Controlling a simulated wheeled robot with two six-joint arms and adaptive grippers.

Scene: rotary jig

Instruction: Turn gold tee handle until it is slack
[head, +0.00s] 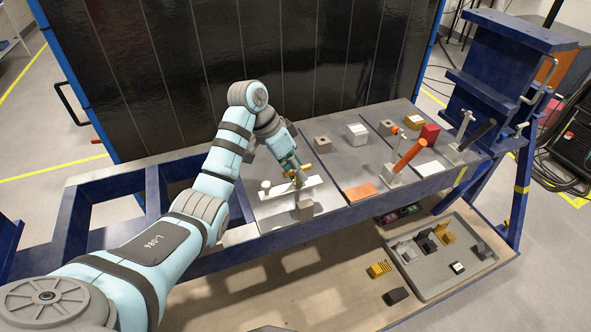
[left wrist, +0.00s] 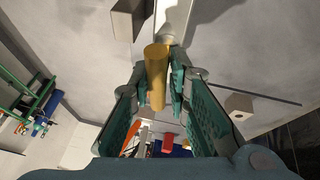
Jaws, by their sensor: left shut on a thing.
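The gold tee handle (left wrist: 157,78) shows as a gold bar between the fingers in the left wrist view. My left gripper (left wrist: 160,82) is shut on it, with one teal finger on each side. In the head view the left gripper (head: 299,174) reaches down to the fixture on the left part of the bench top, and small gold parts show beside its fingers. A pale bar (head: 290,188) with a light knob at its left end lies under the gripper. The fingers hide part of the handle and what it is mounted on. My right gripper is not in view.
A grey block (head: 304,208) stands in front of the pale bar. To the right are an orange-handled clamp (head: 409,154), a red block (head: 429,133) and an orange plate (head: 360,191). A grey tray (head: 431,289) of blocks lies below the bench. A dark panel (head: 300,60) rises behind.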

